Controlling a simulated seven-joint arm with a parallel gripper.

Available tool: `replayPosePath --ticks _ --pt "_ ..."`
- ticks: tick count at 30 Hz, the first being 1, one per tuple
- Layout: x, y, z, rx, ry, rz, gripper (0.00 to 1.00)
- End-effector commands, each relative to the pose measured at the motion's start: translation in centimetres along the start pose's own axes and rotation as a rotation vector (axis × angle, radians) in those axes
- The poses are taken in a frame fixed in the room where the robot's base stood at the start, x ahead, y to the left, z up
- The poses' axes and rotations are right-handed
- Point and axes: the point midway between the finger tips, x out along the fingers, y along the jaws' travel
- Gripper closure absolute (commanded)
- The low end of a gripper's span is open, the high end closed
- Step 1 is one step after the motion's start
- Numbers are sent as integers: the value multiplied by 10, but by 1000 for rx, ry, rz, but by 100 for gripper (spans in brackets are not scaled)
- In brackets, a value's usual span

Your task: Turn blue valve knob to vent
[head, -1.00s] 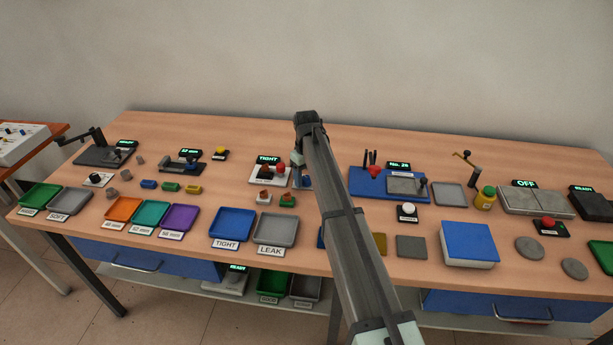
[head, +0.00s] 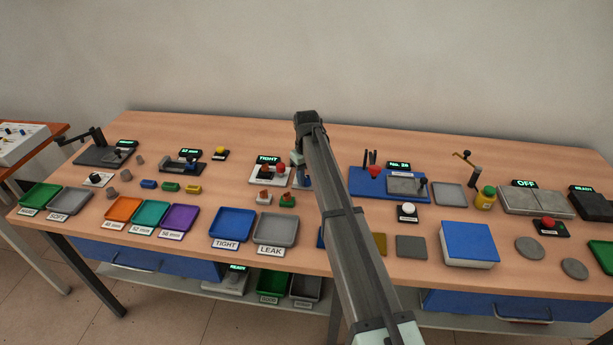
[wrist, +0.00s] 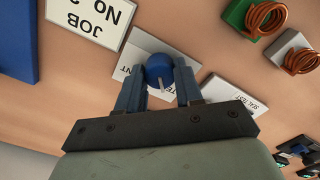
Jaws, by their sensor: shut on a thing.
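The blue valve knob (wrist: 159,68) sits on a white label plate (wrist: 133,58) in the wrist view. A pale pointer line on the knob faces the bottom of the picture, toward my gripper's body. Letters ending in "NT" show left of the knob, and "TE" shows right of it; the rest is covered. My gripper (wrist: 160,76) is shut on the knob, one blue-grey finger on each side. In the head view my arm hides the knob and most of my gripper.
In the wrist view, a "JOB No" sign (wrist: 90,15) is at upper left. Green (wrist: 240,18) and grey (wrist: 287,50) blocks with copper coils are at upper right.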

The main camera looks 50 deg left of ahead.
Motion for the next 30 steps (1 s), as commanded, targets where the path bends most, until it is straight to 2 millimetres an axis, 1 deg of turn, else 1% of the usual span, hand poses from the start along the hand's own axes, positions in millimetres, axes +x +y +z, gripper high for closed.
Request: replayPosePath --ticks 8,30 --pt "0 0 0 210 0 0 95" --pt "0 0 0 913 1 0 95"
